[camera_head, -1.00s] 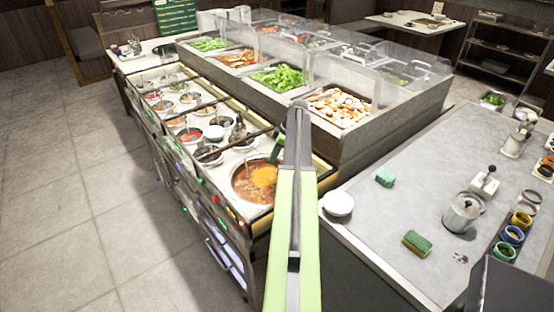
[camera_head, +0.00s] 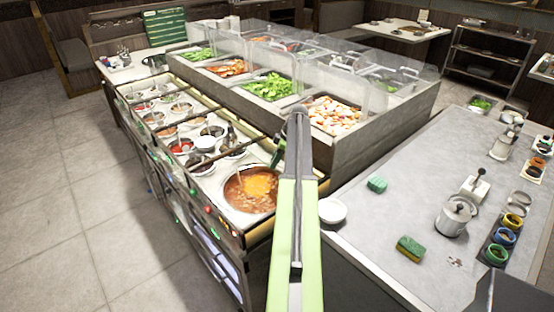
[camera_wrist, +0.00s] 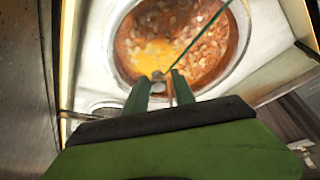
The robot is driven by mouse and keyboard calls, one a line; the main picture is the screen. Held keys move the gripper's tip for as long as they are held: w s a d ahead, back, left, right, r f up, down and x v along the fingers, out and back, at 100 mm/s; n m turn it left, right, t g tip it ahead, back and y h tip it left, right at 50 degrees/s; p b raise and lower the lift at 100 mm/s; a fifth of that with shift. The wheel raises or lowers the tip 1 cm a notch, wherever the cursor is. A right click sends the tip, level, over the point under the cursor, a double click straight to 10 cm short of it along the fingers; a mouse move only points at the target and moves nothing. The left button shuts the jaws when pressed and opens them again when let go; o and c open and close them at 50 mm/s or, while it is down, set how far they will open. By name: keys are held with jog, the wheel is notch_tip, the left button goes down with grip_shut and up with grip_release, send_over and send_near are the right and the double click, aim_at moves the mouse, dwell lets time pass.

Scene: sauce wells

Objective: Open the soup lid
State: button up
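The round soup well (camera_head: 250,190) holds red-brown soup with an orange patch and sits at the near end of the sauce counter. It fills the upper middle of the wrist view (camera_wrist: 185,45). I cannot make out a separate lid over it; a clear one could be there. My gripper (camera_wrist: 160,80) is at the well's near rim in the wrist view, its green fingers apart. A small grey piece shows between the fingers, and I cannot tell whether they touch it. In the head view my gripper (camera_head: 279,151) is partly hidden behind my arm.
Dark bars cross the smaller sauce wells (camera_head: 182,146) beyond the soup. A food bar with clear covers (camera_head: 350,72) stands behind. At right, a grey counter (camera_head: 385,235) holds a white bowl (camera_head: 332,211), a sponge (camera_head: 411,248) and a metal pot (camera_head: 456,215).

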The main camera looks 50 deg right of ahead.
jog(key=shift+w, duration=0.1)
jog(key=shift+r+p, duration=0.25)
jog(key=shift+p, duration=0.05)
jog(key=p+v, duration=1.5)
jog(key=v, duration=0.2)
jog(key=shift+s+p, duration=0.2)
jog(key=shift+p, duration=0.15)
